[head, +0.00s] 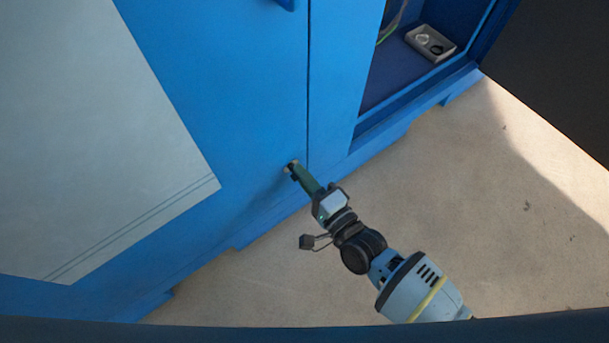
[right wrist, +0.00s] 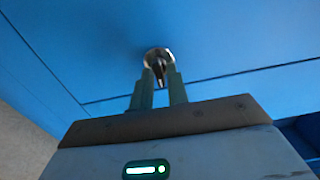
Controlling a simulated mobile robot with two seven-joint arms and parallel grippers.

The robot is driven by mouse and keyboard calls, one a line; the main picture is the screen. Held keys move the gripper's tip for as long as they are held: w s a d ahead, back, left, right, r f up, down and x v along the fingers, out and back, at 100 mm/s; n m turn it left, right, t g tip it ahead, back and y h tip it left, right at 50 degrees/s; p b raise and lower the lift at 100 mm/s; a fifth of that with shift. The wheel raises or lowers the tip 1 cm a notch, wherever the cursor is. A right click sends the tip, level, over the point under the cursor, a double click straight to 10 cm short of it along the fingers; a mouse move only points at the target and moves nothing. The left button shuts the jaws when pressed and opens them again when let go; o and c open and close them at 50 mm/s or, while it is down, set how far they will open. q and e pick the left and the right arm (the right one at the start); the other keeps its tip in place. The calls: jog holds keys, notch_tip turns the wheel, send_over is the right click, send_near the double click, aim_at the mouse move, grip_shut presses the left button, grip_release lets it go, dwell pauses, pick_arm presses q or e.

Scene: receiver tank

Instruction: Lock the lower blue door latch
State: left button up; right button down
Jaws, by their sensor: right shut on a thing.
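The lower latch (right wrist: 158,60) is a small round metal piece with a dark handle on the blue door (head: 240,90). In the head view it is a small spot (head: 291,165) just left of the vertical door seam, low on the cabinet. My right gripper (head: 294,171) reaches it from the lower right. In the right wrist view its two green fingers (right wrist: 160,78) are at the latch, shut on its dark handle. The fingers partly hide the latch in the head view. My left gripper is not in view.
A pale panel (head: 90,150) covers the door's left part. Right of the seam, an open blue compartment (head: 400,90) holds a small grey tray (head: 430,43) with rings. A dark panel (head: 560,70) stands at the upper right. The beige floor (head: 500,220) is clear.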

jog(key=c, duration=1.5)
grip_release()
jog(key=shift+c, duration=0.2)
jog(key=shift+s, duration=0.1)
jog(key=p+v, duration=0.2)
jog(key=v, duration=0.5)
jog(key=shift+s+d+p, duration=0.25)
jog(key=shift+p, duration=0.15)
